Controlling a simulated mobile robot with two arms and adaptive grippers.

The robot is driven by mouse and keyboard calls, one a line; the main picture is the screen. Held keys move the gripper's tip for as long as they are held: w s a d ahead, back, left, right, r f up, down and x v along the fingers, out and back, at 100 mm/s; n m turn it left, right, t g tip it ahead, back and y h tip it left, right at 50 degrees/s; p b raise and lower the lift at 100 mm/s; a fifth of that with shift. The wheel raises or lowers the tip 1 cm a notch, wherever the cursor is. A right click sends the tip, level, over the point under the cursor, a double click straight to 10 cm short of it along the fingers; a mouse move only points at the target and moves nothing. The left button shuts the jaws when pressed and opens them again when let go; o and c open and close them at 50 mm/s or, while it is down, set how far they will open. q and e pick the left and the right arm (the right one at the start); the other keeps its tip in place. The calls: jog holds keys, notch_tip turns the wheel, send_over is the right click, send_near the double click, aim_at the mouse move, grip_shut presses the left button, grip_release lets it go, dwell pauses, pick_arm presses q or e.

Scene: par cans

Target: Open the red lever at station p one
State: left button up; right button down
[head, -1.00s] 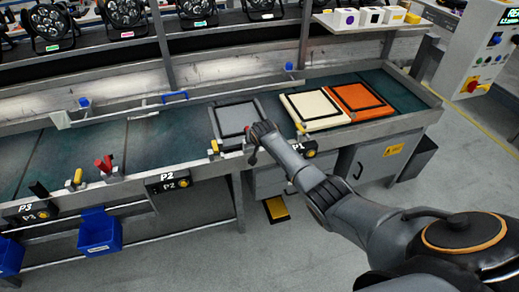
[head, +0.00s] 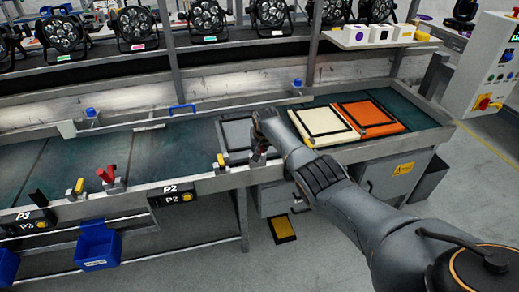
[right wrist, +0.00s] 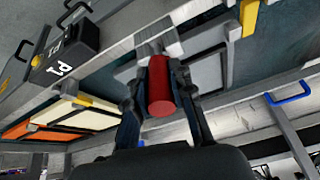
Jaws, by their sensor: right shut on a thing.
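The red lever (right wrist: 160,88) shows in the right wrist view as a red cylindrical handle between my fingers. My right gripper (right wrist: 160,105) is shut on it, one finger on each side. In the head view my right gripper (head: 259,152) is at the bench's front edge, by the grey tray; the lever there is mostly hidden by the hand. The P1 sign (right wrist: 62,68) shows tilted at the upper left of the right wrist view, and my arm covers it in the head view. My left gripper is not in view.
Another red lever (head: 107,175) stands left of the P2 sign (head: 172,194). A grey tray (head: 234,133), cream tray (head: 324,127) and orange tray (head: 370,117) lie on the bench. Blue bins hang below at left. A yellow pedal (head: 283,228) is on the floor.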

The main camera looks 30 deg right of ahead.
jog(key=c, duration=1.1)
grip_release()
jog(key=shift+c, duration=0.2)
jog(key=v, duration=1.2)
jog(key=shift+f, duration=0.1)
jog(key=s+a+f+n+g, duration=0.15)
jog(key=s+f, duration=0.45)
jog(key=f, duration=0.6)
jog(key=s+a+f+n, duration=0.15)
jog(key=s+f, duration=0.45)
jog(key=f, duration=0.6)
jog(key=s+a+f+g, duration=0.15)
jog(key=s+f, duration=0.45)
jog(key=f, duration=0.6)
jog(key=s+a+f+n, duration=0.1)
jog(key=s+a+f, duration=0.1)
jog(key=s+f, duration=0.65)
jog(key=s+a+f+n, duration=0.2)
jog(key=s+f, duration=0.3)
jog(key=s, duration=0.7)
jog(key=s+a+f, duration=0.2)
jog(key=s, duration=0.9)
jog(key=s+a+f+n+g+y, duration=0.1)
jog(key=s+a+f, duration=0.1)
jog(key=s, duration=0.9)
jog(key=shift+s+a+f+n+y, duration=0.3)
jog(key=shift+a+f, duration=0.1)
jog(key=shift+f, duration=0.2)
